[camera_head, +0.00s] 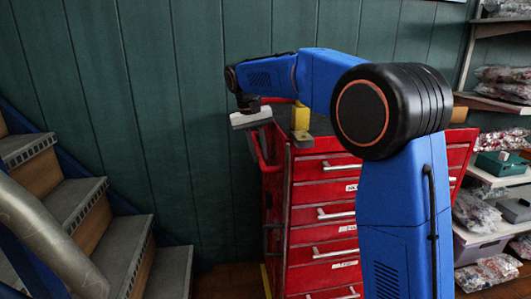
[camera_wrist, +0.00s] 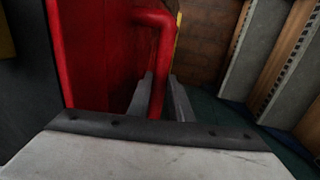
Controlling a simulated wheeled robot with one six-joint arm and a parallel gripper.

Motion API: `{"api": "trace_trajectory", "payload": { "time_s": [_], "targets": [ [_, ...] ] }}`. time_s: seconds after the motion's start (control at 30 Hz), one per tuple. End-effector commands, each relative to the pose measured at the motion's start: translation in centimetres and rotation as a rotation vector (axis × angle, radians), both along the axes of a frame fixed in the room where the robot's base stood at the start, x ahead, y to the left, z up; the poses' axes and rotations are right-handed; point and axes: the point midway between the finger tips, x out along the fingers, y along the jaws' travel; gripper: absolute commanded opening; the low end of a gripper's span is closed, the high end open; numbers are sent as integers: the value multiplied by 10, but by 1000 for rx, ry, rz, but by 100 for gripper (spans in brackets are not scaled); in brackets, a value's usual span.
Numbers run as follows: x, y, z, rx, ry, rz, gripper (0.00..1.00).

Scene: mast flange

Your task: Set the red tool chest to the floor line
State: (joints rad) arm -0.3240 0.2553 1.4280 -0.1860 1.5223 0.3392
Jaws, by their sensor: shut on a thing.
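The red tool chest (camera_head: 325,215) stands against the green plank wall, with several drawers and silver handles facing me. A red bar handle (camera_head: 262,150) sticks out from its left side. My gripper (camera_head: 257,128) is at that side handle. In the wrist view the gripper's two grey fingers (camera_wrist: 160,98) lie on either side of the red handle bar (camera_wrist: 160,70) and are shut on it. The chest's red side wall (camera_wrist: 100,50) fills the left of that view. My blue arm hides the right part of the chest in the head view.
Grey-treaded stairs (camera_head: 120,250) with a rail stand to the left. Shelves with bagged goods (camera_head: 495,180) stand at the right. A yellow object (camera_head: 301,117) is on top of the chest. A yellow strip (camera_head: 265,280) shows on the floor at the chest's left foot.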

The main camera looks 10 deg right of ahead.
Motion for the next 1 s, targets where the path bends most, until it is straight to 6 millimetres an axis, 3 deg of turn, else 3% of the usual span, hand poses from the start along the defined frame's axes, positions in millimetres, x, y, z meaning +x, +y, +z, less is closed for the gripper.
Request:
{"api": "trace_trajectory", "payload": {
  "time_s": [0.47, 0.5, 0.57, 1.0],
  "targets": [
    [0, 3, 0, -1, 1, -3, 0],
    [0, 3, 0, -1, 1, -3, 23],
    [0, 3, 0, -1, 0, -3, 37],
    [1, 5, 8, 0, -1, -2, 37]
  ]
}}
